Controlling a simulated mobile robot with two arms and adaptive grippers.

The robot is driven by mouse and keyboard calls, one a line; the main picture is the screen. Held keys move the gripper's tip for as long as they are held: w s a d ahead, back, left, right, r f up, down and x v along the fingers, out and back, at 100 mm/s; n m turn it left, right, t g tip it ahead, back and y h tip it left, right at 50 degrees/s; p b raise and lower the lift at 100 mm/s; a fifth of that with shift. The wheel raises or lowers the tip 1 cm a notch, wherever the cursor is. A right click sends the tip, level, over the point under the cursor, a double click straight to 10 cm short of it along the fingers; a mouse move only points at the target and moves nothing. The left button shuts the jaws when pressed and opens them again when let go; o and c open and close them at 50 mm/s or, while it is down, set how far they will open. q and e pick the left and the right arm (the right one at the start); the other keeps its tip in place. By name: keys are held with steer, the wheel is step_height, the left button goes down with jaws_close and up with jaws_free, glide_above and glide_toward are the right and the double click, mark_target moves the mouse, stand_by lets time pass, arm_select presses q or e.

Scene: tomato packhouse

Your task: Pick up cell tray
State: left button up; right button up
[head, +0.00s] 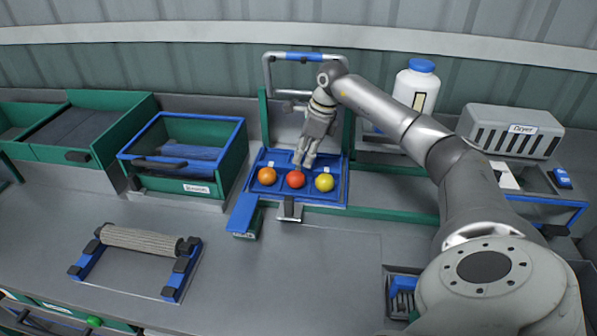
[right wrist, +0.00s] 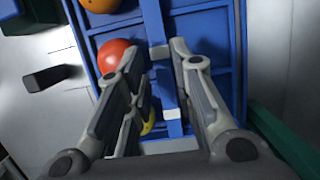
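The cell tray (head: 267,159) is a blue, divided tray in a green-sided station at the back middle of the bench. An orange tomato (head: 267,176), a red tomato (head: 296,179) and a yellow tomato (head: 325,182) sit in its front row. My right gripper (head: 303,162) points down over the tray, just behind the red tomato. In the right wrist view its fingers (right wrist: 166,50) are apart over a blue divider of the tray (right wrist: 212,70). The red tomato (right wrist: 114,54) is beside the left finger, which partly hides the yellow one (right wrist: 148,122). My left gripper is out of view.
A blue-rimmed green bin (head: 220,172) stands left of the tray. A blue block (head: 244,214) stands at its front left. A roller (head: 140,241) lies front left. A white bottle (head: 416,88) and grey machine (head: 510,131) are at right. The front middle bench is clear.

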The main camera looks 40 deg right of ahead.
mark_target(299, 167)
steer(key=p+x, duration=0.1)
steer(key=x, duration=0.3)
steer(key=shift+w+a+f, duration=0.1)
steer(key=shift+w, duration=0.1)
jaws_close()
